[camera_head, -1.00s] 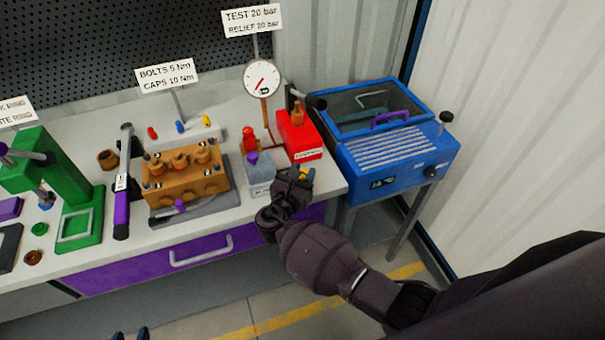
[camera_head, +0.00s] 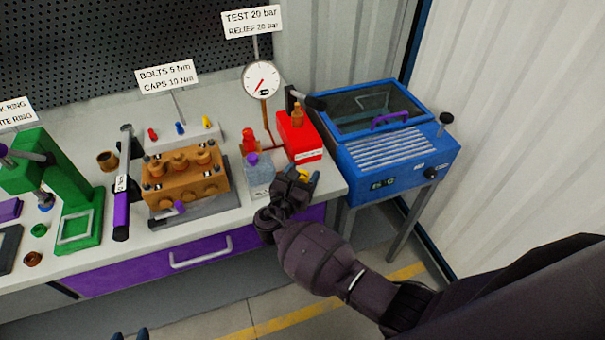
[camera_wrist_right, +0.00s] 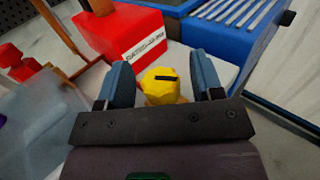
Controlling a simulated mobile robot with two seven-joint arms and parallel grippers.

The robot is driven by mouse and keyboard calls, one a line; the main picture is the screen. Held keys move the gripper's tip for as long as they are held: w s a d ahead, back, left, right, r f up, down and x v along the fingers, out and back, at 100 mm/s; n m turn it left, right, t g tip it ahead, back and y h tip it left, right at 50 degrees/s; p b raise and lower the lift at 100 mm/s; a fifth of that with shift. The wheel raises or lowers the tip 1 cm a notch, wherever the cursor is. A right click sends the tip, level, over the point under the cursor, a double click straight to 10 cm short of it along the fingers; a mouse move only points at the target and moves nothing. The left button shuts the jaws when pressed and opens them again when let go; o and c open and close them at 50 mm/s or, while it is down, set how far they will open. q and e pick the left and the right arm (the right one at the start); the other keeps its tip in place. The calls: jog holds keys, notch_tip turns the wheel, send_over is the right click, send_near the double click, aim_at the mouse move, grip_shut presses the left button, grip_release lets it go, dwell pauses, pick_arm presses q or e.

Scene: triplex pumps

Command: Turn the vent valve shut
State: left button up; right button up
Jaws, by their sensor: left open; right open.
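The yellow knob, which looks like the vent valve (camera_wrist_right: 160,86), has a dark mark on its top. In the right wrist view it sits between the two blue-grey fingers of my right gripper (camera_wrist_right: 162,85), with space visible at the sides. In the head view the knob (camera_head: 303,174) is mostly hidden behind the right gripper (camera_head: 302,182), at the bench's front right. My left gripper (camera_head: 130,336) shows only as dark fingertips at the bottom edge, away from the bench.
A red pump box (camera_head: 297,138) stands just behind the knob, with a clear block (camera_head: 260,176) to its left. The pressure gauge (camera_head: 262,81) is behind. A blue cabinet (camera_head: 395,150) stands to the right. A brown pump block (camera_head: 185,182) is further left.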

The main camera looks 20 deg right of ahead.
jog(key=v, duration=1)
jog(key=shift+s+a+b, duration=0.25)
jog(key=shift+s+b, duration=0.05)
jog(key=shift+b, duration=0.05)
jog(key=s+d+f+n+t+y+b, duration=0.2)
jog(key=d+n+t+y, duration=0.3)
jog(key=d, duration=1.2)
jog(key=a+r+n+y, duration=0.2)
jog(key=a+n+y, duration=0.5)
jog(key=y, duration=0.6)
jog(key=shift+g, duration=0.3)
jog(key=x, duration=0.5)
jog(key=p+x, duration=0.1)
jog(key=x, duration=0.4)
jog(key=shift+w+d, duration=0.15)
jog(key=shift+w, duration=0.1)
